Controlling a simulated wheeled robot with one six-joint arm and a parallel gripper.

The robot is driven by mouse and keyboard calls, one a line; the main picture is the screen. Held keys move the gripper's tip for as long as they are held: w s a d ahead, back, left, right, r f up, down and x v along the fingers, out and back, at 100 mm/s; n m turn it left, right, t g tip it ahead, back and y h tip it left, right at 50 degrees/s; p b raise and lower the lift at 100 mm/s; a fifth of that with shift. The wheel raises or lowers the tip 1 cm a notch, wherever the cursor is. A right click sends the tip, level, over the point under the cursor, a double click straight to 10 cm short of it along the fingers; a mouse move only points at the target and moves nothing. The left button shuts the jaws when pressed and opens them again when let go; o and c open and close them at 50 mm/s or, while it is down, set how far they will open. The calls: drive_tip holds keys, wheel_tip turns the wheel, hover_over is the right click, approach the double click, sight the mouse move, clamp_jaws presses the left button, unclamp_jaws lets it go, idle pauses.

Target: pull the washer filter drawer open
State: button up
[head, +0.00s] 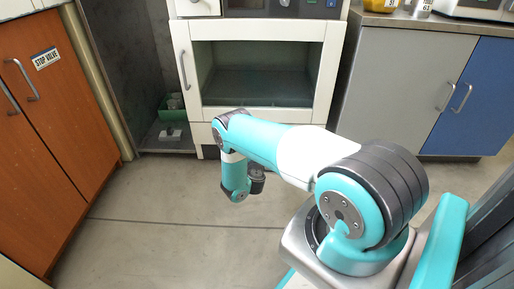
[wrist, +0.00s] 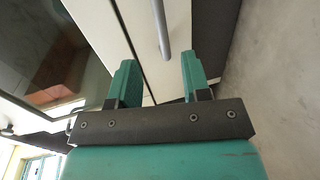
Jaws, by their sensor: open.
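The washer (head: 256,30) is a white cabinet with a glass front, at the top middle of the head view. Its filter drawer is likely the white panel (head: 204,134) under the glass, mostly hidden behind my arm. In the wrist view the white panel (wrist: 150,62) runs slanted between the glass and the floor. A grey bar handle (wrist: 162,32) stands on it. My gripper (wrist: 158,75) is open, its two green fingers apart and empty. The handle's lower end lies ahead of the gap between the fingertips; I see no contact. The fingers are hidden in the head view.
A grey cabinet (head: 395,85) and a blue door (head: 470,105) are at the right. The concrete floor (head: 150,215) in front is clear.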

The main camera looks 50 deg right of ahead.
drive_tip(key=b+x, duration=0.6)
drive_tip(key=x, duration=0.5)
drive_tip(key=shift+w+d+f, duration=0.15)
drive_tip(key=shift+w+d, duration=0.05)
drive_tip(key=shift+d, duration=0.05)
drive_tip(key=shift+w+d, duration=0.25)
drive_tip(key=shift+w, duration=0.05)
drive_tip(key=shift+c, duration=0.2)
clamp_jaws()
